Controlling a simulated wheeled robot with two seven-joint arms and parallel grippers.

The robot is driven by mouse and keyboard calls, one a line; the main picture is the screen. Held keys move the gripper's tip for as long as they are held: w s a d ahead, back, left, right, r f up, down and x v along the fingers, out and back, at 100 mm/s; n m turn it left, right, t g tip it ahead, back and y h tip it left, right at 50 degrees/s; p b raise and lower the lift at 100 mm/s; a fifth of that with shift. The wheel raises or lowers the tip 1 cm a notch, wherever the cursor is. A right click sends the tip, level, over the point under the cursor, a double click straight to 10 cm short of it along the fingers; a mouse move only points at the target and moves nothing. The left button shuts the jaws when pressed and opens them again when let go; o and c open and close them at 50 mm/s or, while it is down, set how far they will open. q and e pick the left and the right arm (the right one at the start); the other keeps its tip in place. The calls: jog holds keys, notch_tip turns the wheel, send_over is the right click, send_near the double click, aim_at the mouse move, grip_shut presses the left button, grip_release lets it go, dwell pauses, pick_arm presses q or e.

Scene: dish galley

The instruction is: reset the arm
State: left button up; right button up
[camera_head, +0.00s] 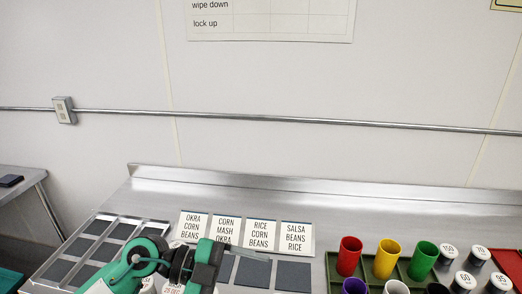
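My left arm, teal and black, comes in from the bottom left in the head view. Its gripper end (206,268) is over the front of the steel counter (340,205), in front of the label cards. Its fingers are seen edge-on and partly hidden by the arm, so I cannot tell whether they are open or shut. My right arm and gripper are not in view.
A tray of dark squares (100,226) lies at the left. Several label cards (228,230) stand mid-counter, with dark squares before them. At the right, red (349,256), yellow (387,258) and green (423,261) cups stand near several numbered round lids (447,252).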

pick_arm(q)
notch_tip(320, 180, up, 5)
jog(key=n+t+h, duration=0.2)
jog(key=h, duration=0.3)
jog(key=w+a+r+n+t+y, duration=0.25)
jog(key=w+a+n+t, duration=0.35)
jog(key=n+t, duration=0.9)
jog(key=a+f+n+t+y, duration=0.2)
jog(key=a+f+n+y, duration=0.9)
jog(key=f+y, duration=0.5)
jog(key=s+a+f+m+g+y, duration=0.1)
jog(key=s+a+f+g, duration=0.1)
jog(key=s+f+g, duration=0.65)
jog(key=s+a+f+m+g+y, duration=0.15)
jog(key=s+f+g, duration=0.35)
jog(key=s+f, duration=0.65)
notch_tip(320, 180, down, 30)
jog(key=s+r+g, duration=0.1)
jog(key=s+g, duration=0.1)
jog(key=s+a+f, duration=0.3)
jog(key=s+f, duration=1.6)
jog(key=f, duration=0.1)
jog(key=shift+s+a+f+g+h, duration=0.2)
jog(key=shift+g+h, duration=0.1)
jog(key=shift+g, duration=0.15)
